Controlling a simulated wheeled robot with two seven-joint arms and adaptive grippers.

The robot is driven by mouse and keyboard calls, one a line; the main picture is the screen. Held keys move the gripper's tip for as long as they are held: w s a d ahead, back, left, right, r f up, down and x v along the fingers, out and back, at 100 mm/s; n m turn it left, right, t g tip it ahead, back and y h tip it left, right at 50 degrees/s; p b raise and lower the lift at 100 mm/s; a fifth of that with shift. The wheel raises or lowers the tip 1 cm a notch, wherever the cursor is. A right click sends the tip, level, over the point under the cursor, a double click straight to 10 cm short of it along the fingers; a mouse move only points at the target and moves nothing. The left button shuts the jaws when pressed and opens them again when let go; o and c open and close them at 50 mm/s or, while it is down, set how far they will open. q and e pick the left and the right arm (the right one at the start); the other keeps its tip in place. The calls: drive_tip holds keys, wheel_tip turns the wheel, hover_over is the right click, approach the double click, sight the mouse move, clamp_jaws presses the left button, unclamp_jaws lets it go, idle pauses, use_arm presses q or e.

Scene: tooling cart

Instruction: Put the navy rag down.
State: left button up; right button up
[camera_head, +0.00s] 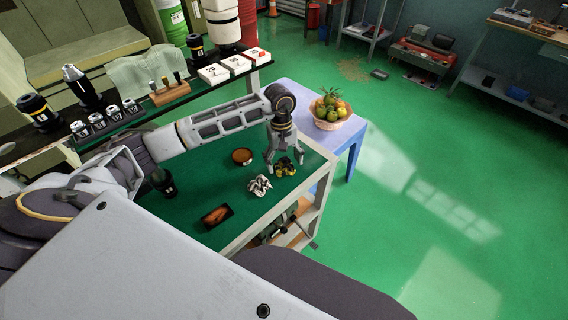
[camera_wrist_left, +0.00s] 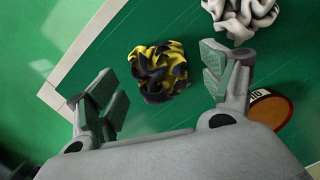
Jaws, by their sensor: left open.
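A crumpled rag (camera_head: 286,168), yellow with dark patches, lies on the green top of the cart (camera_head: 205,183) near its right edge. It is the only dark-coloured rag I see; whether the dark is navy or black I cannot tell. My left gripper (camera_head: 285,160) is just above it, pointing down. In the left wrist view the same rag (camera_wrist_left: 158,72) shows between and beyond the two open fingers (camera_wrist_left: 165,95), with green surface visible around it and no finger seen touching it. My right gripper is not in view.
A round brown container (camera_head: 242,156), a dark flat tray-like item (camera_head: 217,215) and a black tool holder (camera_head: 163,182) are on the cart too. A fruit basket (camera_head: 331,115) stands on the blue table (camera_head: 352,140).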

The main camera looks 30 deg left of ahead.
use_arm(q)
wheel_tip(320, 180, up, 10)
drive_tip(key=w+a, duration=0.1)
drive_tip(key=shift+r, duration=0.2)
idle(0.8)
